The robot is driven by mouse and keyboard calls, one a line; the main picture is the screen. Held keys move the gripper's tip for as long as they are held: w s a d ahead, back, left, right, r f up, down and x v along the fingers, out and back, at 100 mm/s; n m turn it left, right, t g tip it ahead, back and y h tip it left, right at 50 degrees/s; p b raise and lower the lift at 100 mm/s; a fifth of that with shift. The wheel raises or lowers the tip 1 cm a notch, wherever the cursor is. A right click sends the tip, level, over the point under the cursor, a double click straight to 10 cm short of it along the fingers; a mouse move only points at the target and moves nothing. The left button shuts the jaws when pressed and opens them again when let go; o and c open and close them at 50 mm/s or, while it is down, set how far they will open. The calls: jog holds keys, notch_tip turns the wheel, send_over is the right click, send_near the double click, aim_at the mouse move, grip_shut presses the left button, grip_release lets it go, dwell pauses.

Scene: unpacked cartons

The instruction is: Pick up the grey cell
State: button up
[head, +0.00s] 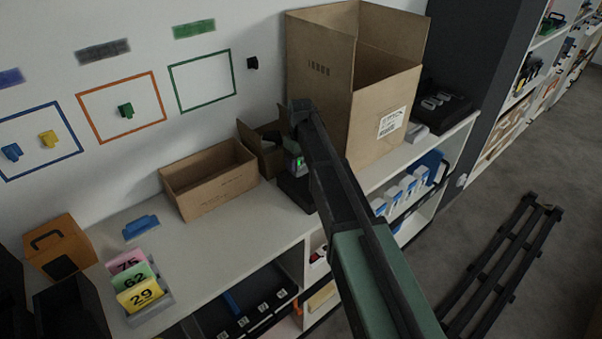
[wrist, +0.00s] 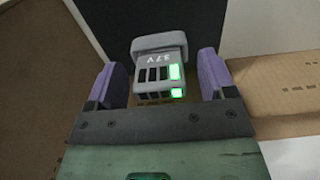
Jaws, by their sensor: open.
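The grey cell (wrist: 158,66), marked 3.7V and showing green lights and dark slots, stands in the wrist view in front of a dark surface. My gripper (wrist: 160,77) is open, with one purple finger on each side of the cell. A gap shows between the cell and each finger. In the head view my arm reaches down to the shelf beside the tall carton, and a small green light shows there. The cell's far side is hidden.
A tall open carton (head: 388,110) stands right of my arm, a low open carton (head: 213,188) left of it. A black case (head: 441,108) lies far right. An orange box (head: 57,245), a blue piece (head: 141,228) and number cards (head: 139,293) sit left.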

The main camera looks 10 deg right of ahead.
jog(key=shift+r, duration=0.15)
jog(key=shift+c, duration=0.2)
jog(key=c, duration=1.3)
jog(key=shift+o, duration=0.2)
notch_tip(320, 180, up, 20)
jog(key=p, duration=2)
